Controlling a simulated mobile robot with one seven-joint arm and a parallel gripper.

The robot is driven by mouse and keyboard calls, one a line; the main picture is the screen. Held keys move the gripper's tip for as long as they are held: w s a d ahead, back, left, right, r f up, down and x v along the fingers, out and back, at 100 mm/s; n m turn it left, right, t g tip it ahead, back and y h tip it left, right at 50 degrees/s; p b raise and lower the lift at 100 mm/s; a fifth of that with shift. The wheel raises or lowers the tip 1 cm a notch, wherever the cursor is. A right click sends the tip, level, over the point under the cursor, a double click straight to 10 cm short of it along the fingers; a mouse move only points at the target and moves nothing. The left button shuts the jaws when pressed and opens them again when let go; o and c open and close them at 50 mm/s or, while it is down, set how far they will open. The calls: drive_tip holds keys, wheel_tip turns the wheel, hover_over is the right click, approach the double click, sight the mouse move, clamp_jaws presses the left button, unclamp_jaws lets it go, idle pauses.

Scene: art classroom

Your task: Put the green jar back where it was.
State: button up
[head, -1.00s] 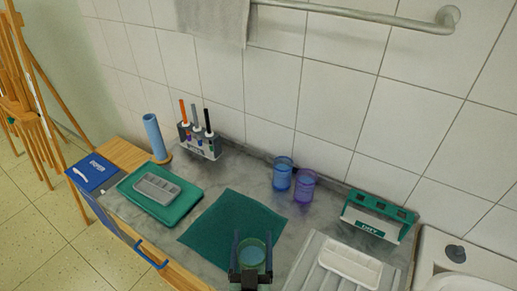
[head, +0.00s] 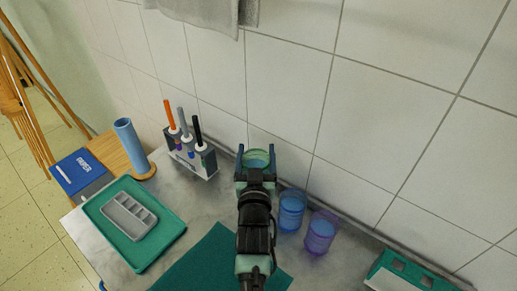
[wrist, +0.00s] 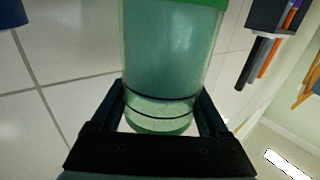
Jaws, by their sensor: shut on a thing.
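My gripper (head: 257,152) is shut on the green jar (head: 259,160), a clear green-tinted cylinder. In the head view it is held near the tiled wall, just left of and behind the blue jar (head: 292,211). The purple jar (head: 320,233) stands to the right of the blue one. In the wrist view the green jar (wrist: 168,55) lies between both fingers, with two dark lines around it by the fingers. I cannot tell how high the jar is above the counter.
A brush holder (head: 196,158) with several upright tools stands left of my gripper. A dark green cloth (head: 215,262) lies at the front. A green tray (head: 167,232) with a grey palette is at left, near a blue tube (head: 129,141). A green-and-white rack (head: 410,276) is at right.

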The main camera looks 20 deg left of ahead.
drive_tip(key=shift+s+f+b, duration=0.15)
drive_tip(key=shift+f+b, duration=0.4)
drive_tip(key=shift+f, duration=0.2)
drive_tip(key=shift+f+b, duration=1.8)
drive_tip(key=shift+f, duration=0.55)
drive_tip(key=shift+f, duration=0.25)
